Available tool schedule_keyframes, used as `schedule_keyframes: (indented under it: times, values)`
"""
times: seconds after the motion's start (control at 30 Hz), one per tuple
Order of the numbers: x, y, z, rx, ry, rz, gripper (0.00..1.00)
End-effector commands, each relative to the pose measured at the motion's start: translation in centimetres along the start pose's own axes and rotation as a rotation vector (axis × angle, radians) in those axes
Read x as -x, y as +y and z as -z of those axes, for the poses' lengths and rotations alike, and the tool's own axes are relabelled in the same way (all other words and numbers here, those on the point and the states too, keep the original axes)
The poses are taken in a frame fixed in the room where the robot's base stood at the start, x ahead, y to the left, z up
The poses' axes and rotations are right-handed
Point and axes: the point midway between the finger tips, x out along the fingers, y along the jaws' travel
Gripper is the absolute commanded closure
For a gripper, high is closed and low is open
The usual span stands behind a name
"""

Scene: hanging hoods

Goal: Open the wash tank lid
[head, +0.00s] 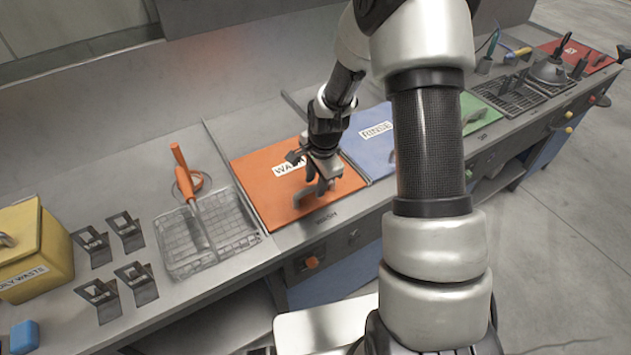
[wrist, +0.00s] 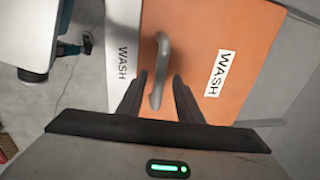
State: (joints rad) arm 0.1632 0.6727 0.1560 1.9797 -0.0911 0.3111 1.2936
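The orange wash tank lid (head: 262,205) lies flat and closed on the bench in the head view, with a white "WASH" label. In the wrist view the lid (wrist: 225,35) fills the middle and right. Its grey bar handle (wrist: 161,60) stands near the front edge. My gripper (wrist: 160,78) is open, with one dark finger on each side of the handle's near end. I cannot tell whether either finger touches it. In the head view my gripper (head: 318,190) is over the front part of the lid and hides part of the label.
A wire basket (head: 205,235) with an orange-handled tool sits left of the lid. Slotted metal holders (head: 110,260) and a yellow waste bin (head: 30,245) are farther left. The blue rinse lid (head: 370,140) adjoins on the right. A knob (head: 312,262) sits on the front panel.

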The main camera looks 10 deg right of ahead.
Motion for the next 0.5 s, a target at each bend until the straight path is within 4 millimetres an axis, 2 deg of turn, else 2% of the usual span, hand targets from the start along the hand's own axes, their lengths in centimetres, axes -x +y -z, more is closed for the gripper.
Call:
schedule_keyframes:
  times: [0.23, 0.4, 0.43, 0.5]
  values:
    - [-0.07, 0.00, 0.00, 0.000, 0.000, 0.000, 0.67]
    - [-0.05, 0.01, -0.01, 0.000, 0.000, 0.000, 0.96]
    - [-0.05, 0.01, -0.01, 0.000, 0.000, 0.000, 1.00]
    - [-0.05, 0.01, -0.01, 0.000, 0.000, 0.000, 1.00]
